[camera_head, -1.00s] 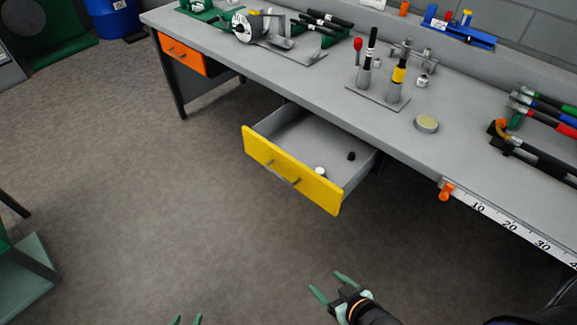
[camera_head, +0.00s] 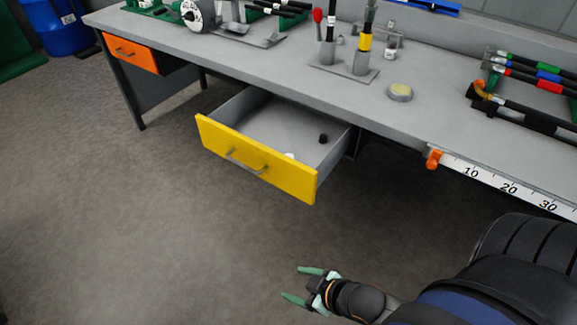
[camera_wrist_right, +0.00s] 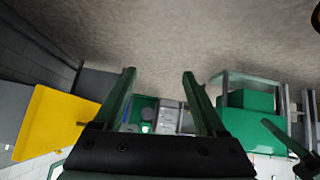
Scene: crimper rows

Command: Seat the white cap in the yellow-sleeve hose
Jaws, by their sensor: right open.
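The white cap (camera_head: 290,155) lies in the open yellow-fronted drawer (camera_head: 258,160), mostly hidden behind the drawer front. The yellow-sleeve hose (camera_head: 364,42) stands upright in a grey holder (camera_head: 361,63) on the bench. My right gripper (camera_head: 292,283) is open and empty, over the floor in front of the drawer and well apart from it. Its two green fingers also show in the wrist view (camera_wrist_right: 160,75), with nothing between them. My left gripper is not in the head view. A green bar at the wrist view's right edge cannot be clearly identified.
A small black cap (camera_head: 323,139) lies in the drawer behind the white one. Beside the yellow-sleeve hose stand another hose (camera_head: 331,20) and a red-tipped tool (camera_head: 317,16). A round tin (camera_head: 400,92) sits on the bench. The floor before the drawer is clear.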

